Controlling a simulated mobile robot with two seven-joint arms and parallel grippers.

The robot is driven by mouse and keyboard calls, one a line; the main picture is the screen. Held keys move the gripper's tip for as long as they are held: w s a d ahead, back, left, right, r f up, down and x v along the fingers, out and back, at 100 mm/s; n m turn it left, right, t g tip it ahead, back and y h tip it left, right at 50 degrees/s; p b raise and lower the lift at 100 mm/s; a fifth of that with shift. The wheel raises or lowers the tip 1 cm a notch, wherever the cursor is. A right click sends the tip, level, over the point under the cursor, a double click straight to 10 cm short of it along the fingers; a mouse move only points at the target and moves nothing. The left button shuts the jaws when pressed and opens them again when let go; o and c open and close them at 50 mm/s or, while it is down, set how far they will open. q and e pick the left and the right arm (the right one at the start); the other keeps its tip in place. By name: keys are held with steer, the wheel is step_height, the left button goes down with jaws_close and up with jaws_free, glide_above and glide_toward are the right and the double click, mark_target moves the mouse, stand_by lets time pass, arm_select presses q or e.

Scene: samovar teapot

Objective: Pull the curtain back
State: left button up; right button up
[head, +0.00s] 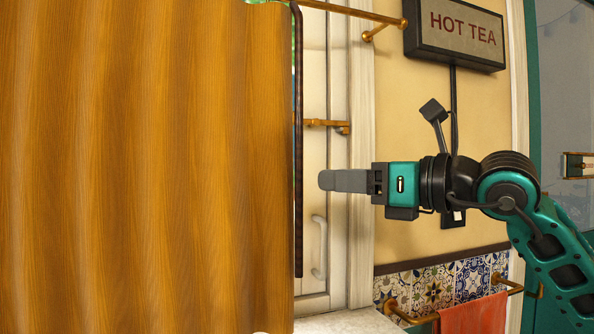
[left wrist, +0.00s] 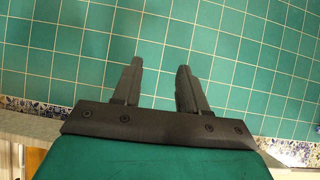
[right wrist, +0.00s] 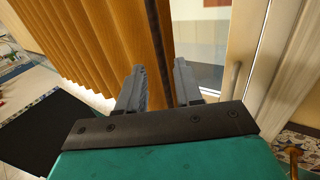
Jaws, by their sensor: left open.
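The curtain (head: 150,170) is a wood-brown pleated panel filling the left half of the head view, with a dark strip (head: 298,150) along its right edge. My right gripper (head: 322,180) points left at that edge, with a small gap between in the head view. In the right wrist view the curtain (right wrist: 85,40) hangs at upper left, and its edge strip runs down behind the gap between the parted, empty fingers (right wrist: 158,80). My left gripper (left wrist: 158,68) is open and empty over a green tiled surface (left wrist: 90,60); it is not in the head view.
A brass rail (head: 350,10) runs at the top, with a HOT TEA sign (head: 455,32) beside it. A pale door or panel with a handle (head: 318,247) stands behind the curtain edge. An orange towel (head: 475,315) hangs on a brass bar at lower right.

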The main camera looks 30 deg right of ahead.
mark_target(302, 179)
arm_select(q)
steer(key=a+r+p, duration=0.1)
steer(key=p, duration=0.1)
steer(key=a+r+p, duration=0.1)
steer(key=p, duration=0.2)
steer(key=shift+s+r+y, duration=0.3)
steer(key=shift+s, duration=0.05)
arm_select(e)
steer(key=x, duration=0.8)
steer(key=shift+f, duration=0.1)
steer(key=shift+c, duration=0.3)
jaws_close()
